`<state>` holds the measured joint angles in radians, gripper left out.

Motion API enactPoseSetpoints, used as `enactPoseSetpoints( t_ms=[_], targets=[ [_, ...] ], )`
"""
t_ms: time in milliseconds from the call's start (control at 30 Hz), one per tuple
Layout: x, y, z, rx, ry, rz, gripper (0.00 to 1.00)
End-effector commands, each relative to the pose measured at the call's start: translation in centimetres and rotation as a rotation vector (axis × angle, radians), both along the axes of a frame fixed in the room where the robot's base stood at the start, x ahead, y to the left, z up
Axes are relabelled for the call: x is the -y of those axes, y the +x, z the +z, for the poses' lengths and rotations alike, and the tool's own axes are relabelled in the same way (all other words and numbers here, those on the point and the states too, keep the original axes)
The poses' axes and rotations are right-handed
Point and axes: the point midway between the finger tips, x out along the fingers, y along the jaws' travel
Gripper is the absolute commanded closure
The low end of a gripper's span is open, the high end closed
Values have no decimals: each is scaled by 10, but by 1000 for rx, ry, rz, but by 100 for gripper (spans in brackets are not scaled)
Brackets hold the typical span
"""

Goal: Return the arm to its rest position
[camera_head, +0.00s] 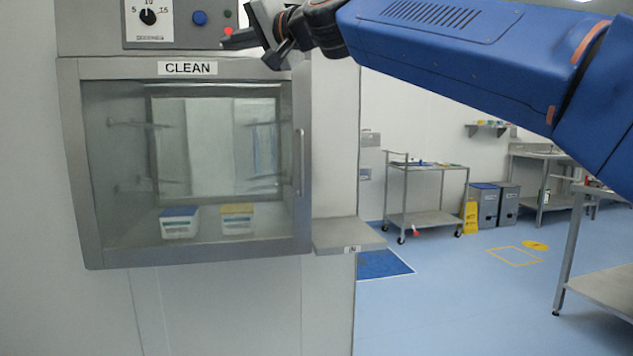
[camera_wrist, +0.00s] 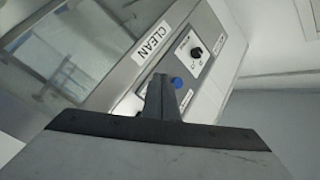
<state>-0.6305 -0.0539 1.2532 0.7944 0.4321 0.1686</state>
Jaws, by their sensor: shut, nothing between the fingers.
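My gripper (camera_head: 232,41) is at the end of my raised blue arm, in front of the control panel above the hatch in the head view. It is shut and empty. In the wrist view its fingers (camera_wrist: 162,85) are together and point toward the panel, near the blue button (camera_wrist: 178,82). The glass hatch door (camera_head: 200,170), under the CLEAN label (camera_head: 188,68), looks closed. I cannot tell from the head view whether the fingertips touch the panel.
Behind the glass stand a blue-topped box (camera_head: 180,228) and a yellow-topped box (camera_head: 237,224). A small shelf (camera_head: 348,237) sticks out right of the hatch. A dial (camera_head: 148,17) and blue button are on the panel. A trolley (camera_head: 425,190) and open floor lie to the right.

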Motion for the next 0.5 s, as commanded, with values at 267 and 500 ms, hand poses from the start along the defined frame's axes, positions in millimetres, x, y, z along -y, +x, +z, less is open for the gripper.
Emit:
enactPoseSetpoints(
  t_ms=[267,500],
  targets=[
    [115,-7,-129,-54,-304,-122,100],
    [206,-37,-243,-135,-536,-195,100]
  ],
)
